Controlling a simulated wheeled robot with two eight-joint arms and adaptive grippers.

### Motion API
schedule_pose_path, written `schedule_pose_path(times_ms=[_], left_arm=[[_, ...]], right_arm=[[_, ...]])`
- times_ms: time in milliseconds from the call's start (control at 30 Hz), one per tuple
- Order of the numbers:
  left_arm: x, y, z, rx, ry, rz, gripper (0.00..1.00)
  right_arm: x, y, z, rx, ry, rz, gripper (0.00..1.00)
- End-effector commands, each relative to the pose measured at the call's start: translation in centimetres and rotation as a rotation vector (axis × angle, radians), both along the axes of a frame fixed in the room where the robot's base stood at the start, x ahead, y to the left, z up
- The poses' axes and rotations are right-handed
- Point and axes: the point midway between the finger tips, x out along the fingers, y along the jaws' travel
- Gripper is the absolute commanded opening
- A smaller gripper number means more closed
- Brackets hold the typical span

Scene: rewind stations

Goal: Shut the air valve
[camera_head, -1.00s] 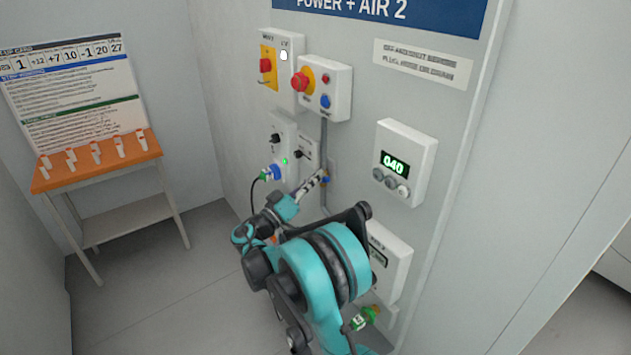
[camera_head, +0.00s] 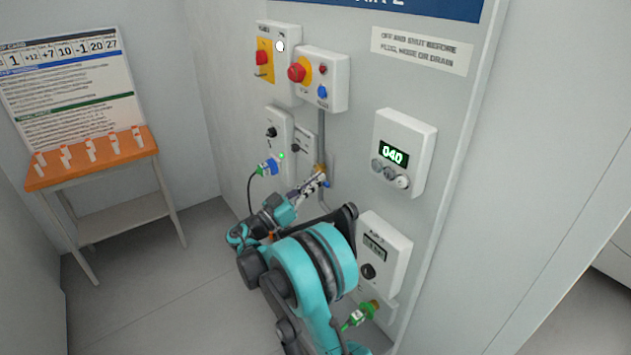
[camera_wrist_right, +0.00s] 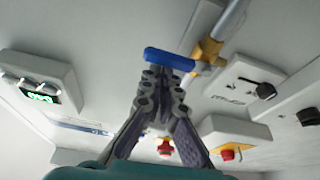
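The air valve is a brass body (camera_head: 320,168) with a blue lever (camera_head: 327,184) on the grey pipe low on the panel. In the right wrist view the blue lever (camera_wrist_right: 169,60) lies across the pipe direction, just beyond my fingertips, with the brass body (camera_wrist_right: 207,52) to its right. My right gripper (camera_head: 316,182) is at the valve. Its fingers (camera_wrist_right: 163,76) converge to nearly meeting at the tips, with the lever spanning in front of both rather than between them. The tips look very near or touching the lever; I cannot tell which. My left gripper is out of view.
Above the valve are a red-button box (camera_head: 322,78) and a yellow-plated red switch (camera_head: 264,58). A blue plug (camera_head: 268,167) with a black cable sits left. A display reading 040 (camera_head: 405,153) and another meter box (camera_head: 385,255) are right. An orange-topped table (camera_head: 95,160) stands far left.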

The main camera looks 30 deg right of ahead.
Motion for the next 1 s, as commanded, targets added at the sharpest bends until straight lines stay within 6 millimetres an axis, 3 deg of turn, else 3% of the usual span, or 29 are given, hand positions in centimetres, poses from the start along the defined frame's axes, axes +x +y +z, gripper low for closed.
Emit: schedule_pose_path(times_ms=[500, 633, 767, 1000], left_arm=[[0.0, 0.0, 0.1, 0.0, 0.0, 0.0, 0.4], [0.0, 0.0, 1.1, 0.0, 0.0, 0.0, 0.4], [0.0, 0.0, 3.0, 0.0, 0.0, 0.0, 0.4], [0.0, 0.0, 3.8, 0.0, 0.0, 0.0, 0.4]], right_arm=[[0.0, -0.1, 0.1, 0.003, 0.001, -0.001, 0.0], [0.0, -0.2, 1.6, 0.002, 0.001, -0.001, 0.0], [0.0, -0.4, 4.4, 0.001, 0.001, -0.001, 0.0], [-0.2, 4.9, 2.4, 0.0, 0.0, 0.005, 0.0]])
